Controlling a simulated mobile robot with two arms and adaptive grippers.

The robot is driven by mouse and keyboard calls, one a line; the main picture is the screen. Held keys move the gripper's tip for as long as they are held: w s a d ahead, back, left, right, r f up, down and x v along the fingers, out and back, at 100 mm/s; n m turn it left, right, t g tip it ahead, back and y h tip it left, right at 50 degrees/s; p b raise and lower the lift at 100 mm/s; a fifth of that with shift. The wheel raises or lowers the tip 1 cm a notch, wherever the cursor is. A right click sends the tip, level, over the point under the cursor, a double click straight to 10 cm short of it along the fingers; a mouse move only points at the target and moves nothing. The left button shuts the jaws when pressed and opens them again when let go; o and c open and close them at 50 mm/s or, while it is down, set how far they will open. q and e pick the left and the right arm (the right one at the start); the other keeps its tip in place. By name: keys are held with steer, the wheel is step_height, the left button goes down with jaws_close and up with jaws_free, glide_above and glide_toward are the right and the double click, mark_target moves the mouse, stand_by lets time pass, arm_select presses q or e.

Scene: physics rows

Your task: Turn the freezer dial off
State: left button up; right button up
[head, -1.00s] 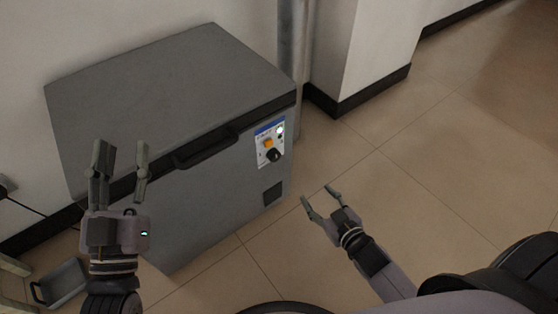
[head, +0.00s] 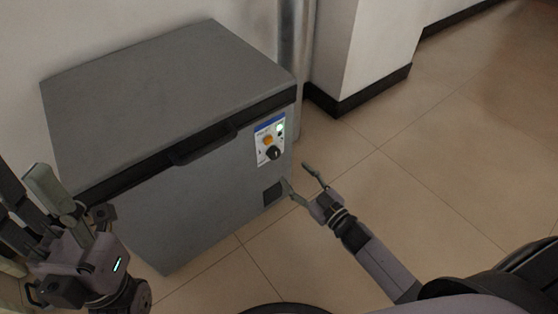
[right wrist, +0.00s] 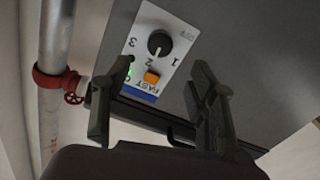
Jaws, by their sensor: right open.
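The grey chest freezer (head: 200,205) stands against the wall. Its control panel (head: 262,157) is at the upper right of the front and carries a black round dial (head: 274,153). In the right wrist view the dial (right wrist: 159,43) appears upside down, its pale mark seeming to point toward the 2; OFF is printed on the far side. My right gripper (head: 298,175) is open and empty, below and right of the panel, apart from the dial. In its wrist view the dial lies beyond the gap between the fingers. My left gripper (head: 65,225) is at the left edge, partly cut off.
An orange switch (head: 267,140) and a lit green lamp (head: 280,127) sit close to the dial. A black lid handle (head: 203,145) juts from the freezer front. A pipe with a red valve (right wrist: 74,97) stands behind. Floor on the right is clear.

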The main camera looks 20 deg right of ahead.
mark_target(276, 156)
steer(key=b+x, duration=0.2)
steer(key=x, duration=0.5)
steer(key=shift+w+a+f, duration=0.1)
steer(key=shift+w+f, duration=0.05)
steer(key=shift+w, duration=0.2)
steer(key=shift+w+a, duration=0.2)
steer(key=shift+w, duration=0.3)
steer(key=shift+c, duration=0.5)
steer(key=c, duration=1.1)
